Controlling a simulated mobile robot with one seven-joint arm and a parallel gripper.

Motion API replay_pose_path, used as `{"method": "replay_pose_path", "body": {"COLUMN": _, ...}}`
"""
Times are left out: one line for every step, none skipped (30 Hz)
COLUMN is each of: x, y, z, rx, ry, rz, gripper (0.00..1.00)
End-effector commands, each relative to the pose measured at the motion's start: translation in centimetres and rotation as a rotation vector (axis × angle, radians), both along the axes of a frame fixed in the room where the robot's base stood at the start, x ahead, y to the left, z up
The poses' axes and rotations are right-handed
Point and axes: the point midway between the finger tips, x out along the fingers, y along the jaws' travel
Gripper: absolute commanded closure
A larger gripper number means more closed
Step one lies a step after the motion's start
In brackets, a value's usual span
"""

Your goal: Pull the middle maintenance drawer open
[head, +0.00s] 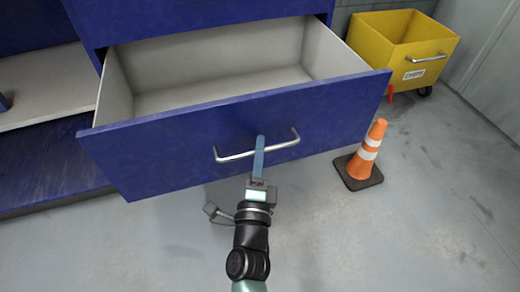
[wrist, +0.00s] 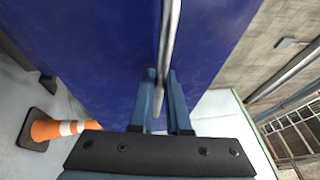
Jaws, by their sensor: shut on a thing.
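The drawer (head: 300,128) has a blue front and a pale, empty inside, and it stands well out from the blue cabinet (head: 180,14) in the head view. A silver bar handle (head: 232,156) runs across its front. My gripper (head: 260,142) is shut on the handle near its middle. In the wrist view, the handle (wrist: 171,35) passes between the blue fingers of my gripper (wrist: 164,78), with the blue drawer front (wrist: 105,50) behind it. The handle part between the fingertips is partly hidden.
An orange and white cone (head: 366,157) stands on the floor to the right of the drawer front. A yellow wheeled bin (head: 385,45) labelled CHIPS is at the back right. An open shelf (head: 40,95) lies left of the drawer. The grey floor in front is clear.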

Motion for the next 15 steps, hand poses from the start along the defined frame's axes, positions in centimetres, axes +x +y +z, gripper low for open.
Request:
{"method": "replay_pose_path", "body": {"x": -0.01, "y": -0.01, "z": -0.02, "rx": 0.0, "ry": 0.0, "rz": 0.0, "gripper": 1.0}}
{"method": "replay_pose_path", "body": {"x": -0.01, "y": -0.01, "z": -0.02, "rx": 0.0, "ry": 0.0, "rz": 0.0, "gripper": 1.0}}
{"method": "replay_pose_path", "body": {"x": -0.01, "y": -0.01, "z": -0.02, "rx": 0.0, "ry": 0.0, "rz": 0.0, "gripper": 0.83}}
{"method": "replay_pose_path", "body": {"x": 0.0, "y": -0.01, "z": -0.02, "rx": 0.0, "ry": 0.0, "rz": 0.0, "gripper": 0.78}}
{"method": "replay_pose_path", "body": {"x": 0.0, "y": -0.01, "z": -0.02, "rx": 0.0, "ry": 0.0, "rz": 0.0, "gripper": 0.73}}
{"method": "replay_pose_path", "body": {"x": 0.0, "y": -0.01, "z": -0.02, "rx": 0.0, "ry": 0.0, "rz": 0.0, "gripper": 0.65}}
{"method": "replay_pose_path", "body": {"x": 0.0, "y": -0.01, "z": -0.02, "rx": 0.0, "ry": 0.0, "rz": 0.0, "gripper": 0.6}}
{"method": "replay_pose_path", "body": {"x": 0.0, "y": -0.01, "z": -0.02, "rx": 0.0, "ry": 0.0, "rz": 0.0, "gripper": 0.55}}
{"method": "replay_pose_path", "body": {"x": 0.0, "y": -0.01, "z": -0.02, "rx": 0.0, "ry": 0.0, "rz": 0.0, "gripper": 0.55}}
{"method": "replay_pose_path", "body": {"x": 0.0, "y": -0.01, "z": -0.02, "rx": 0.0, "ry": 0.0, "rz": 0.0, "gripper": 0.55}}
{"method": "replay_pose_path", "body": {"x": 0.0, "y": -0.01, "z": -0.02, "rx": 0.0, "ry": 0.0, "rz": 0.0, "gripper": 0.55}}
{"method": "replay_pose_path", "body": {"x": 0.0, "y": -0.01, "z": -0.02, "rx": -0.001, "ry": 0.0, "rz": 0.0, "gripper": 0.55}}
{"method": "replay_pose_path", "body": {"x": 0.0, "y": -0.01, "z": -0.02, "rx": -0.001, "ry": 0.0, "rz": 0.0, "gripper": 0.55}}
{"method": "replay_pose_path", "body": {"x": 0.0, "y": -0.01, "z": -0.02, "rx": -0.001, "ry": 0.0, "rz": 0.0, "gripper": 0.55}}
{"method": "replay_pose_path", "body": {"x": 0.0, "y": 0.0, "z": -0.01, "rx": -0.001, "ry": 0.0, "rz": 0.0, "gripper": 0.55}}
